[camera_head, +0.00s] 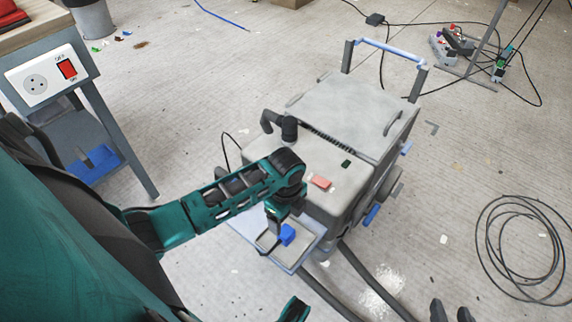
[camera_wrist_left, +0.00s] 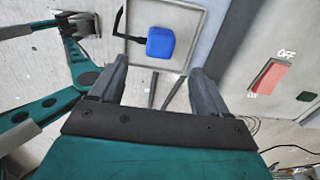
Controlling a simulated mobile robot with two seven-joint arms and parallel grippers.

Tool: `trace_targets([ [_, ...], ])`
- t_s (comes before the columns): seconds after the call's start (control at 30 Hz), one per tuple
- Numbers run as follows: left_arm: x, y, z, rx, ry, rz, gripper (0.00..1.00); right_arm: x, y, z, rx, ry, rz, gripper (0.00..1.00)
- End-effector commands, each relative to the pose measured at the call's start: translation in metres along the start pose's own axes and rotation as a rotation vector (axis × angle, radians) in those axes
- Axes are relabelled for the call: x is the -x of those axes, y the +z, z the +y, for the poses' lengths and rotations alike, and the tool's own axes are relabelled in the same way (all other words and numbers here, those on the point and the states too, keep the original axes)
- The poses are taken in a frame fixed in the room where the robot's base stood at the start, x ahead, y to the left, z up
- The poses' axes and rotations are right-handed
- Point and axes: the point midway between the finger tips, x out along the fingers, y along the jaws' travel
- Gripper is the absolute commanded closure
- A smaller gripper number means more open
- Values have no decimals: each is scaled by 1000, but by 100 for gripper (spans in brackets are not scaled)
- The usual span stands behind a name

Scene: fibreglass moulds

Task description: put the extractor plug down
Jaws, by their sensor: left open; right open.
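The extractor plug (camera_head: 287,234) is a small blue block lying on the pale tray (camera_head: 291,262) at the front of the grey extractor (camera_head: 330,200). In the left wrist view the blue plug (camera_wrist_left: 160,42) lies on the tray with a black cord at its left. My left gripper (camera_head: 275,226) is just over the tray beside the plug. In the wrist view its fingers (camera_wrist_left: 158,68) are spread, with the plug beyond their tips and nothing between them.
The extractor has a red switch (camera_head: 320,182) and dark hoses (camera_head: 360,270) at its front. A wall-type socket (camera_head: 36,86) with a red switch is on the bench at left. A coiled black cable (camera_head: 520,248) lies on the floor at right. Floor between is mostly clear.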

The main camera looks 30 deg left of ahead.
Motion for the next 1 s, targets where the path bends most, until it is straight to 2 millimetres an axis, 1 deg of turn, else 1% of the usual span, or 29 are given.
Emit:
trace_targets([
  [0.03,10,0,0,-1,-1,-1,24,4,-2,0,2,0,-5,57],
  [0.1,15,0,0,-2,-1,-1,24,5,-4,0,3,0,-5,57],
  [0.17,18,-1,0,3,-4,2,24,6,-5,0,2,0,-5,57],
  [0.27,15,-11,4,65,-47,26,24,6,-6,0,2,-1,-3,57],
  [0.37,10,-34,10,226,-154,94,24,6,-6,0,2,-1,-3,57],
  [0.47,13,-60,17,473,-300,219,24,6,-6,0,0,-1,-4,57],
  [0.5,18,-68,20,581,-357,280,24,6,-6,-1,-1,-1,-4,57],
  [0.57,29,-78,25,739,-434,378,24,6,-7,-1,-3,-1,-3,57],
  [0.6,39,-83,27,838,-480,447,24,6,-7,-1,-5,-1,-3,57],
  [0.7,63,-88,34,1047,-567,606,24,6,-7,-2,-7,-1,-2,57],
  [0.83,89,-89,41,1214,-632,760,24,6,-8,-2,-9,-2,-1,57],
  [0.9,97,-88,43,1260,-649,807,24,6,-8,-2,-10,-2,-1,57],
  [1.0,102,-88,43,1285,-659,836,24,6,-8,-2,-9,-2,-1,57],
])
